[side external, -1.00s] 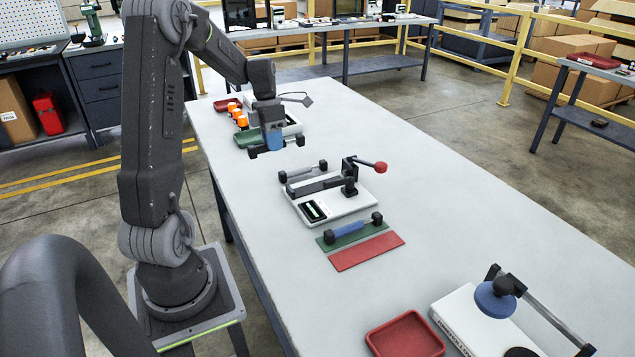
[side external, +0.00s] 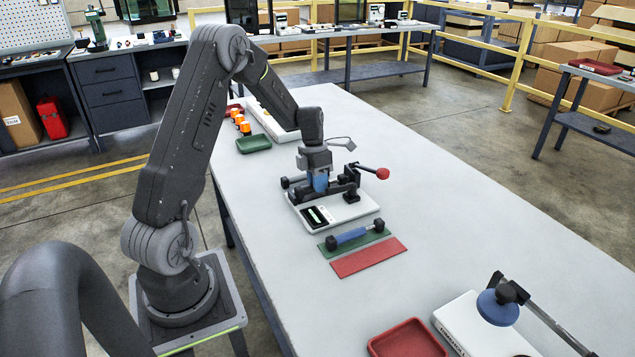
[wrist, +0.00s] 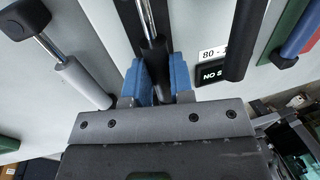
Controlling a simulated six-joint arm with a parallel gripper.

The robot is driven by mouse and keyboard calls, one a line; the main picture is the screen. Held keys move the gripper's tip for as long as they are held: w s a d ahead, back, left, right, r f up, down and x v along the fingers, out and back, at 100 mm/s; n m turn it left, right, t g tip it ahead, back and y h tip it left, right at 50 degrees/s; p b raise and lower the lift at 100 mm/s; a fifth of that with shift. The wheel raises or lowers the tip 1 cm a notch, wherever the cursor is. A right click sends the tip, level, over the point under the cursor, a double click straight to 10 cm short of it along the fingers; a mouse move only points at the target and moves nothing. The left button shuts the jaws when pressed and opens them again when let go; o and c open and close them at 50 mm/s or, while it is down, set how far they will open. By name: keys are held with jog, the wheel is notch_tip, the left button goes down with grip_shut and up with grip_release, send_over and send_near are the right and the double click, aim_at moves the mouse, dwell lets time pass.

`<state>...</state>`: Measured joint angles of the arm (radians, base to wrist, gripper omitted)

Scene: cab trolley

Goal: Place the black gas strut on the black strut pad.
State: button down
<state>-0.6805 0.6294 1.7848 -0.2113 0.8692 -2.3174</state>
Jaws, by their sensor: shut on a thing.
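The black gas strut (wrist: 155,52) shows in the wrist view as a black body with a thin chrome rod. My gripper (wrist: 159,80) is shut around its body with blue fingers on both sides. In the side view my gripper (side external: 320,182) is low over the rear part of a white-based fixture (side external: 350,210), and hides most of the strut. I cannot tell whether the strut touches the fixture. A pad that is clearly black cannot be made out; a green pad (side external: 329,243) bearing a blue strut and a bare red pad (side external: 368,258) lie in front.
A grey strut (wrist: 80,80) lies left of my fingers in the wrist view, and a black bar (wrist: 245,40) stands to the right. A red-knobbed lever (side external: 382,174) rises at the fixture's right. A red tray (side external: 407,342) is nearer.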

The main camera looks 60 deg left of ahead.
jog(key=shift+f, duration=0.15)
jog(key=c, duration=1)
grip_release()
jog(key=shift+c, duration=0.2)
